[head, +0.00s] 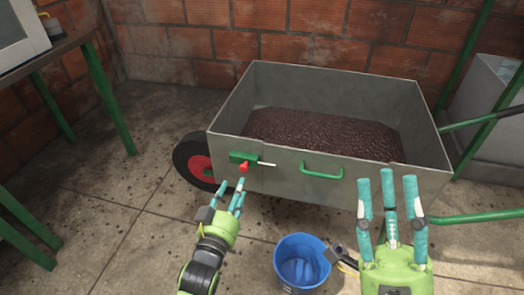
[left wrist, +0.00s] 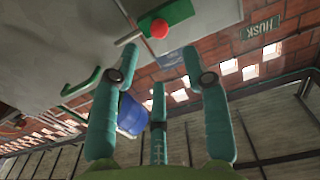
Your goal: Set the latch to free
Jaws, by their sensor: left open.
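The latch (head: 243,158) is a green block with a red knob (head: 243,167) and a pale rod sticking out to its right. It sits on the front wall of the grey metal cart (head: 300,162), near the left corner. The red knob also shows at the top of the left wrist view (left wrist: 159,28), beyond the fingertips. My left gripper (head: 232,187) is open and empty, just below the knob and apart from it. My right gripper (head: 388,182) is open and empty, before the cart's right part.
The cart holds dark brown pulp (head: 325,133) and has a green handle (head: 322,172) on its front wall and a red-hubbed wheel (head: 196,164) at left. A blue bucket (head: 301,262) stands on the floor between my grippers. A green-legged table (head: 108,98) stands at left.

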